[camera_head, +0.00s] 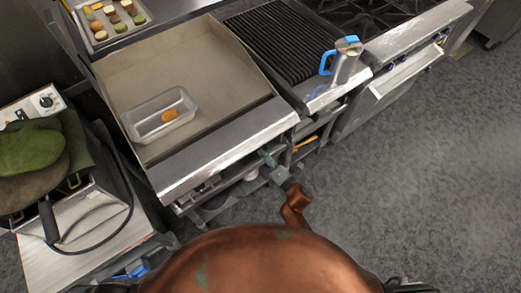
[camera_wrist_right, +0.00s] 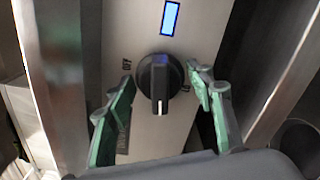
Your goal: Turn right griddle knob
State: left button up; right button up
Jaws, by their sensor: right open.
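The griddle (camera_head: 182,68) is a flat steel plate with raised walls, at the centre left of the head view. A black griddle knob (camera_wrist_right: 159,82) with a white mark pointing down sits on the steel front panel in the right wrist view. My right gripper (camera_wrist_right: 162,108) is open, with one green-padded finger on each side of the knob and visible space between them and it. In the head view my right gripper (camera_head: 278,172) is small at the griddle's front, and the knob is hidden there. My left gripper does not show.
A metal pan (camera_head: 160,116) with an orange piece lies on the griddle. A ribbed grill (camera_head: 270,42) with a blue-handled metal container (camera_head: 346,62) stands to the right. A blue-lit display (camera_wrist_right: 171,17) is above the knob. Grey floor (camera_head: 425,170) is clear at right.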

jog(key=shift+w, duration=0.1)
jog(key=shift+c, duration=0.6)
jog(key=c, duration=0.8)
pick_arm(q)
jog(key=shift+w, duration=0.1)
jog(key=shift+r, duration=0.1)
pick_arm(e)
jog(key=shift+m, duration=0.3)
jog(key=m+p, duration=0.1)
jog(key=m, duration=0.2)
jog(key=shift+r+m+p, duration=0.1)
jog(key=shift+m+p, duration=0.2)
jog(key=shift+p, duration=0.1)
jog(key=m+p, duration=0.1)
jog(key=m, duration=0.2)
jog(key=shift+m, duration=0.3)
jog(key=m+p, duration=0.2)
jog(key=m, duration=0.4)
jog(key=shift+p, duration=0.35)
pick_arm(q)
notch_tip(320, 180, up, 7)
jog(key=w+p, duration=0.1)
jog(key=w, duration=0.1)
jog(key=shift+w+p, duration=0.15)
jog(key=shift+p, duration=0.15)
pick_arm(e)
jog(key=m, duration=0.6)
